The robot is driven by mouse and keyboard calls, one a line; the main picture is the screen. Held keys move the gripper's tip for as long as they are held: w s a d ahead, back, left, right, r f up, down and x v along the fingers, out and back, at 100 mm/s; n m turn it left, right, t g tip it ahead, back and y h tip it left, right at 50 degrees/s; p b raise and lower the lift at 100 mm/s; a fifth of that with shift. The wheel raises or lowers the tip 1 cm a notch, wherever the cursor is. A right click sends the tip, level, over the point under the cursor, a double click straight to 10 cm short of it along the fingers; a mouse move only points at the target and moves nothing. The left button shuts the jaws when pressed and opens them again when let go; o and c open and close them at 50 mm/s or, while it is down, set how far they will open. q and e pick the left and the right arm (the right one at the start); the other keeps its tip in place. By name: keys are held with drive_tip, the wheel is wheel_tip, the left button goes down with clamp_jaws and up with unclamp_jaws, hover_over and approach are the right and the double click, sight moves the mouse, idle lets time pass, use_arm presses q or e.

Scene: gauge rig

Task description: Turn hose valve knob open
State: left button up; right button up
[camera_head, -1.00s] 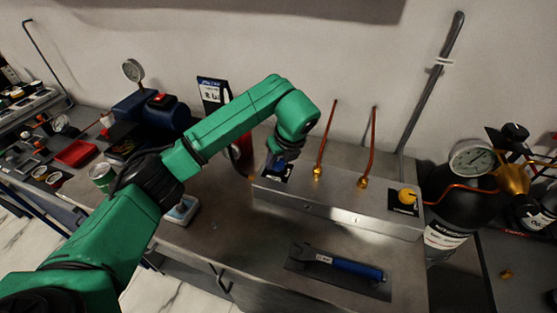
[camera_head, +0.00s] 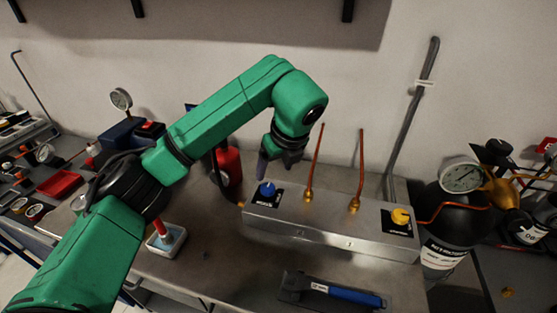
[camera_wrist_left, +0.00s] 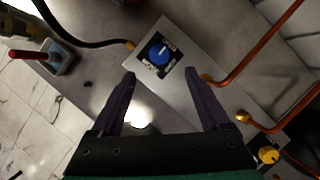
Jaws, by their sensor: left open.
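A blue knob (camera_head: 267,188) sits on a black plate at the left end of a metal box (camera_head: 330,232). It also shows in the left wrist view (camera_wrist_left: 159,53), with a light pointer line on its top. A yellow knob (camera_head: 400,216) sits at the box's right end and shows at the lower right of the left wrist view (camera_wrist_left: 268,155). My left gripper (camera_head: 272,163) is open and empty, just above and behind the blue knob, apart from it. In the left wrist view its fingers (camera_wrist_left: 160,78) point toward the blue knob. My right gripper is not in view.
Two copper pipes (camera_head: 315,163) rise from the box. A black hose (camera_wrist_left: 85,40) ends in a brass fitting at the box's left end. A blue-handled tool (camera_head: 345,294) lies in front. A black cylinder with a gauge (camera_head: 461,177) stands to the right.

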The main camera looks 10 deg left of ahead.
use_arm(q)
drive_tip(key=v, duration=0.5)
drive_tip(key=shift+a, duration=0.1)
